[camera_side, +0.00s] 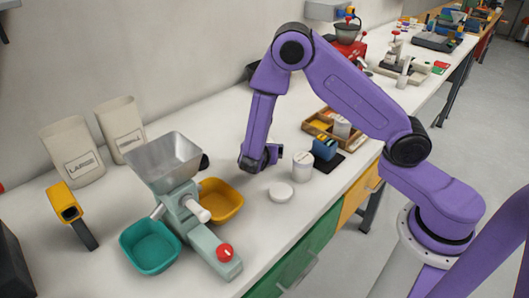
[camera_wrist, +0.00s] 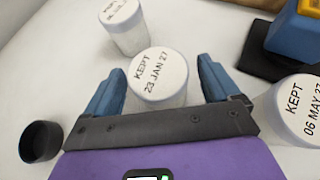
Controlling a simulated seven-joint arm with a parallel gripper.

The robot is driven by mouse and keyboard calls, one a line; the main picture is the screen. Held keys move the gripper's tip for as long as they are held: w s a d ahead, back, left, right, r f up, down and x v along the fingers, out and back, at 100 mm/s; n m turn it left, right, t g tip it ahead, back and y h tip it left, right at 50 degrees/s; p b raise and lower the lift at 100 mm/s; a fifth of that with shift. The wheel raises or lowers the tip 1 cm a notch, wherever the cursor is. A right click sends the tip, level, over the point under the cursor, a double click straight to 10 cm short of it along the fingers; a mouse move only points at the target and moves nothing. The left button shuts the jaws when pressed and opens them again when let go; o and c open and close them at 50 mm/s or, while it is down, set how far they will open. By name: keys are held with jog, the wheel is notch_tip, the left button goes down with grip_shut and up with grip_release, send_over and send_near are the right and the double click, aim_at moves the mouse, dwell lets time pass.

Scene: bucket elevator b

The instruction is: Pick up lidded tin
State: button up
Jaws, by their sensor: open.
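In the wrist view, a white round tin (camera_wrist: 158,68) with a lid marked "KEPT 23 JAN 27" stands between the fingers of my gripper (camera_wrist: 160,82). The fingers are open, one on each side, with gaps visible. A second similar tin (camera_wrist: 127,28) stands just beyond it. A third (camera_wrist: 298,105), marked "KEPT 06 MAY 27", is to the right outside the fingers. In the side view my gripper (camera_side: 266,160) points down low over the bench. A white lidded tin (camera_side: 302,166) stands to its right. I cannot make out the tin between the fingers there.
A blue block-like item (camera_side: 325,148) on a black base stands behind the tin, beside a wooden tray (camera_side: 318,128). A mustard bowl (camera_side: 220,200) and hopper machine (camera_side: 168,160) are left. A black cup (camera_wrist: 40,141) shows beside my left finger.

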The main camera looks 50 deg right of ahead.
jog(key=shift+w+d+f, duration=0.15)
jog(key=shift+w+d, duration=0.05)
jog(key=shift+d, duration=0.1)
jog(key=shift+c, duration=0.3)
jog(key=c, duration=1)
jog(key=shift+c, duration=0.4)
jog(key=shift+r, duration=0.2)
